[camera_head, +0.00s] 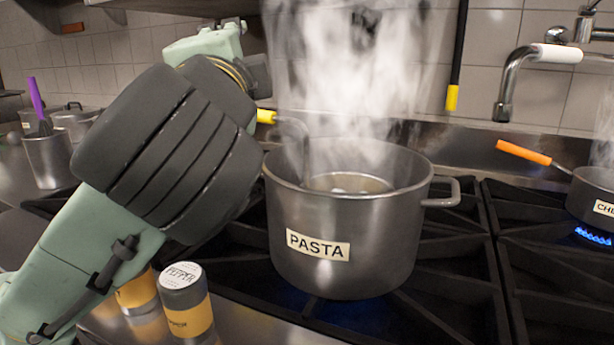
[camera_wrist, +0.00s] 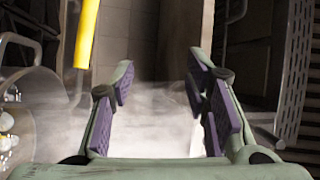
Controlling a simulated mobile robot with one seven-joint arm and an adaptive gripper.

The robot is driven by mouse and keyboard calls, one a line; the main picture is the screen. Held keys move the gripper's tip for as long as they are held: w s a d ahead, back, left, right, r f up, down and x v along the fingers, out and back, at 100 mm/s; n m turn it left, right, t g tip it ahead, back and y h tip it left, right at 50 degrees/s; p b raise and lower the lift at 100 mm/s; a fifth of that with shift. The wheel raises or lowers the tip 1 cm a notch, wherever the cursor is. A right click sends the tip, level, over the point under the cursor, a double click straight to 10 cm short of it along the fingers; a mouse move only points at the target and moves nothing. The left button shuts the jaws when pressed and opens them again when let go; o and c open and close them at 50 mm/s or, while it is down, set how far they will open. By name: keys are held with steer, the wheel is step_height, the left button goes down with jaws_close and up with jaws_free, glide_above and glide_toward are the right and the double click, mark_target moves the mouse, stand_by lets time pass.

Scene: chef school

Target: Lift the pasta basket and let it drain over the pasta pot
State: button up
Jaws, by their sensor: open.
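The pasta pot (camera_head: 400,245), a grey metal pot labelled PASTA, stands on the stove with steam rising from it. The pasta basket (camera_head: 345,184) sits inside it, its upper part showing within the rim. A yellow handle end (camera_head: 266,116), joined to a curved metal rod at the pot's left rim, sticks out to the left, partly hidden by my arm. In the wrist view, my gripper (camera_wrist: 162,75) is open with nothing between its purple-padded fingers. A yellow rod (camera_wrist: 87,35), apparently the basket handle, lies left of the fingers and outside them. My fingers are not clearly visible in the head view.
A pepper shaker (camera_head: 185,300) stands front left of the pot, with another shaker (camera_head: 139,293) beside it. A utensil holder (camera_head: 49,158) is at far left. A second pot (camera_head: 590,190) sits over a blue flame at right. A faucet (camera_head: 510,85) projects above the stove.

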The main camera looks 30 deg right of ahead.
mark_target(260, 116)
steer(key=s+d+f+m+g+y, duration=0.1)
steer(key=d+f+m+g+y, duration=0.2)
steer(key=f, duration=0.4)
steer(key=shift+t, duration=0.3)
steer(key=x, duration=0.3)
steer(key=p+x, duration=0.1)
steer(key=x, duration=0.7)
steer(key=shift+d+f, duration=0.1)
steer(key=shift+f, duration=0.25)
steer(key=shift+s+n, duration=0.1)
steer(key=shift+n, duration=0.2)
jaws_close()
